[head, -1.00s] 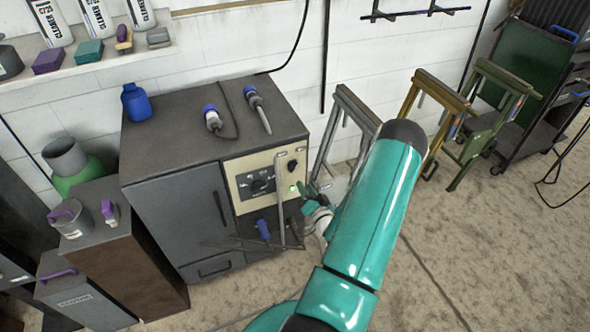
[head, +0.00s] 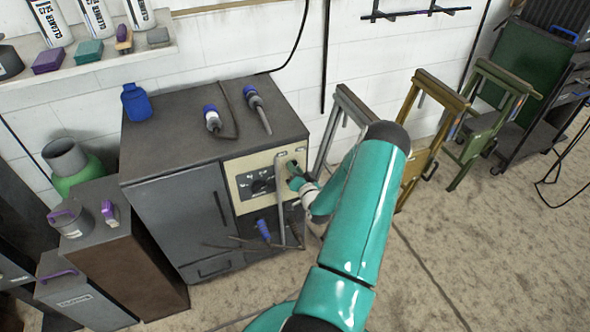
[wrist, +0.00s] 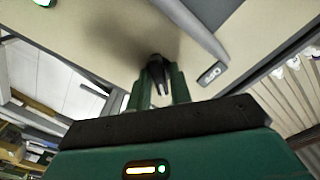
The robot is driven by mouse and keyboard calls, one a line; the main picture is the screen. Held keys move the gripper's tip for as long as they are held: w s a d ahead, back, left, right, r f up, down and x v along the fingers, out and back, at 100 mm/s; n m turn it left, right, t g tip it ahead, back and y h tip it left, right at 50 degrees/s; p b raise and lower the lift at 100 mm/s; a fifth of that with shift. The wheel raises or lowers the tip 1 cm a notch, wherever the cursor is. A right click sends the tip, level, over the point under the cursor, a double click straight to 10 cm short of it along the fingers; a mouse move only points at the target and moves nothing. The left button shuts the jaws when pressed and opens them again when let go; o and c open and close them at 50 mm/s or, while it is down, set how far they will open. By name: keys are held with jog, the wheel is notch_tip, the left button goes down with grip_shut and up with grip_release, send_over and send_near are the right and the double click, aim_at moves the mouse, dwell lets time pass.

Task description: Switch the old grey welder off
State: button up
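The old grey welder is the dark grey cabinet (head: 180,205) in the head view, with a cream control panel (head: 240,186) at its upper right front. My gripper (head: 294,178) is at the right part of this panel and hides the switch there. In the wrist view the black switch lever (wrist: 157,68) stands out from the cream panel. My gripper's two green fingers (wrist: 160,88) are on either side of it, with a narrow gap. Contact with the lever is not clear. A lit green lamp (wrist: 43,2) shows at the top left edge of the wrist view.
A grey upright bar handle (head: 280,200) runs down the panel just left of my gripper. Blue-ended plugs (head: 213,120) lie on the cabinet top. Folding stands (head: 345,115) are to the right. Open floor lies in front.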

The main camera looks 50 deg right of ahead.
grip_shut()
jog(key=shift+n, duration=0.5)
jog(key=n, duration=1.4)
jog(key=shift+a+n, duration=0.1)
jog(key=shift+n, duration=0.3)
jog(key=shift+s+f, duration=0.1)
jog(key=shift+o, duration=1.8)
grip_release()
